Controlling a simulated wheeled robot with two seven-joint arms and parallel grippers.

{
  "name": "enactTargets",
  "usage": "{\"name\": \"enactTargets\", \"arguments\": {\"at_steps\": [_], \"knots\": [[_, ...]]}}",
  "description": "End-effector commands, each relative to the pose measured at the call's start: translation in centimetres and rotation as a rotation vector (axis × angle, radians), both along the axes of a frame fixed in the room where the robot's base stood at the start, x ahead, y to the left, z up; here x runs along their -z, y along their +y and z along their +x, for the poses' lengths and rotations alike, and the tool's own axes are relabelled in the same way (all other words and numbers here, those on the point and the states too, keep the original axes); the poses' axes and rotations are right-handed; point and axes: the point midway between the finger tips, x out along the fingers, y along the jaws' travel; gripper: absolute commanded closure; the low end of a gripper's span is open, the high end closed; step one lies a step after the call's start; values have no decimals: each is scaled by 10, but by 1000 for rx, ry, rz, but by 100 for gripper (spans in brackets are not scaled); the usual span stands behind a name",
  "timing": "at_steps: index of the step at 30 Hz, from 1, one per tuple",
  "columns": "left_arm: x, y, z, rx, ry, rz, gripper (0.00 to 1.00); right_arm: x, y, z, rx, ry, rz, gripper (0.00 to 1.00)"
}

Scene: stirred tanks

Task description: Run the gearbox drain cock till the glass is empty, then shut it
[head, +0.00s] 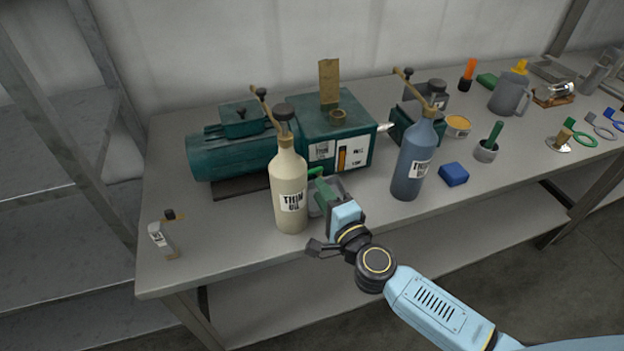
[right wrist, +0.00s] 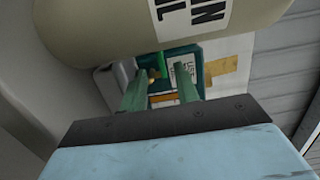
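The green gearbox (head: 330,118) stands on the bench behind the cream oil bottle. Its sight glass (head: 342,158) shows amber on the front face, beside a label; the exact level is too small to read. A bright green lever (head: 315,171), seemingly the drain cock's, sticks out low on the front; its turn is unclear. My right gripper (head: 321,185) is just in front of and below it. In the right wrist view, my right gripper (right wrist: 161,82) has its two green fingers apart, with the gearbox (right wrist: 184,57) beyond them. My left gripper is out of view.
The cream bottle (head: 290,190) stands close left of my right gripper; a blue bottle (head: 413,160) stands to its right. A pale tray (head: 336,185) lies partly hidden behind the gripper. A blue block (head: 454,174) lies further right. The front left bench is mostly clear.

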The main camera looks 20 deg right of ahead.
Motion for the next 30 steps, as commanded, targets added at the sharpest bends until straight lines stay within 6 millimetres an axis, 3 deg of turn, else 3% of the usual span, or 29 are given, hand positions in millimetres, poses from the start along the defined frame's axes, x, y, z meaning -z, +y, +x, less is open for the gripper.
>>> {"name": "enactTargets", "arguments": {"at_steps": [3, 9, 20, 28, 30], "knots": [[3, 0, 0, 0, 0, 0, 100, 0, 4, 23, 0, -2, -1, 69], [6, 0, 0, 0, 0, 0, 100, 1, 8, 44, -2, 0, 0, 69], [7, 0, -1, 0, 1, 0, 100, 0, 9, 50, -2, 0, -1, 69], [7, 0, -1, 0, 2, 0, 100, 0, 9, 50, -1, 0, -1, 100], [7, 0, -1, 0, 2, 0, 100, 0, 9, 50, -1, 0, -1, 100]]}}
